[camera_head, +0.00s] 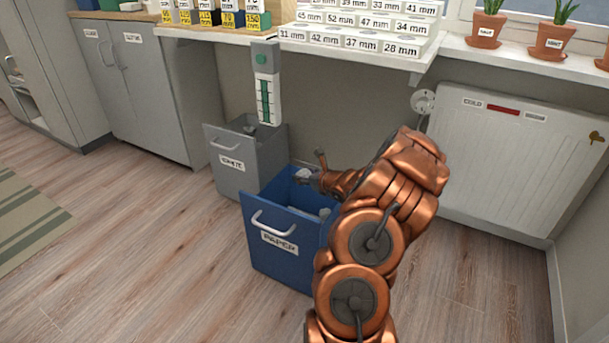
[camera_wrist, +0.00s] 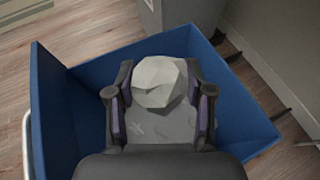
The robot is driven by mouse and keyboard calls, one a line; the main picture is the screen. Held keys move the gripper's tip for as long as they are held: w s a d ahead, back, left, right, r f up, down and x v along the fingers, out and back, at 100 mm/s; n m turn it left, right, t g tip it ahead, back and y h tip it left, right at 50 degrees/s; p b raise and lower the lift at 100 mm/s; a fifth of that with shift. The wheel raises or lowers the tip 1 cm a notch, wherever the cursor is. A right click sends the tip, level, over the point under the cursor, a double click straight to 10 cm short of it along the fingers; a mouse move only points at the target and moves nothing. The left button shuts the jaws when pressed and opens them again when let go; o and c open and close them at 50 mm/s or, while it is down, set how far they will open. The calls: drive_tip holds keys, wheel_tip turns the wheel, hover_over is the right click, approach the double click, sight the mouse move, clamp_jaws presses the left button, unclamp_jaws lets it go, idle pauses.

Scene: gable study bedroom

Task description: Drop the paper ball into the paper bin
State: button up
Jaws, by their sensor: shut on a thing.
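The paper bin is a blue open-topped box labelled "PAPER" (camera_head: 275,225) with a white handle, standing on the floor in the head view. Its blue walls (camera_wrist: 52,100) surround my gripper in the wrist view. My gripper (camera_wrist: 160,97) is shut on the paper ball (camera_wrist: 160,80), a crumpled grey-white lump between its two fingers. The ball is over the bin's opening; how high it is above the rim or bottom I cannot tell. In the head view the ball (camera_head: 303,174) shows small at the gripper's end. Pale material lies in the bin beneath, partly hidden.
A grey bin labelled "WASTE" (camera_head: 228,165) stands just behind and left of the blue bin. A white radiator (camera_head: 495,155) is on the wall at right. A shelf with labelled boxes (camera_head: 350,45) overhangs behind. The floor at left (camera_head: 130,230) is clear.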

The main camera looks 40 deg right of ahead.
drive_tip(key=shift+f+b, duration=0.3)
drive_tip(key=shift+f, duration=0.3)
drive_tip(key=o, duration=0.9)
drive_tip(key=shift+s, duration=0.1)
drive_tip(key=v, duration=1.2)
drive_tip(key=shift+a+r, duration=0.1)
